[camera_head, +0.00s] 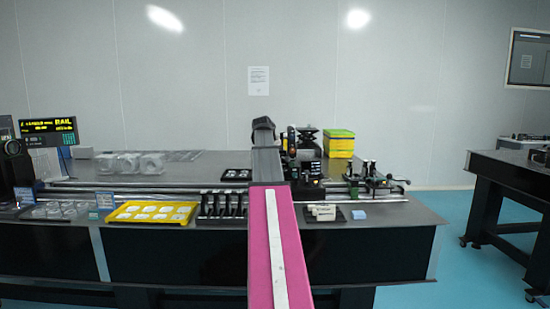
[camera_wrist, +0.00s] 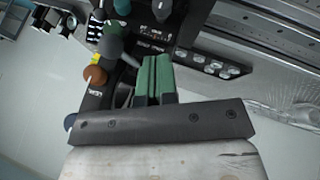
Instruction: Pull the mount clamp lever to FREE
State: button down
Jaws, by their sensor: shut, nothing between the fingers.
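My gripper (camera_wrist: 154,80) shows in the wrist view with its two green fingers together and nothing between them. A black mount assembly (camera_wrist: 178,22) with small white labels lies just beyond the fingertips. A grey ball-ended lever (camera_wrist: 110,47) is close to the left of the fingers, with an orange knob (camera_wrist: 95,75) further left. I cannot tell whether the fingers touch the lever, and the labels are too small to read. In the head view the black assembly (camera_head: 305,152) stands just right of my pink arm, which hides my gripper there.
The optical table (camera_head: 425,211) carries a yellow tray (camera_head: 118,213) of clear parts, a row of black holders (camera_head: 222,204) and a yellow-green stack (camera_head: 340,143). A rail runs along the table. Another table (camera_head: 510,171) stands at right, with open blue floor between.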

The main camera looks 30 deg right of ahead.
jog(key=s+f+v, duration=0.1)
jog(key=v, duration=1.1)
jog(key=shift+s+a, duration=0.3)
jog(key=shift+a, duration=0.05)
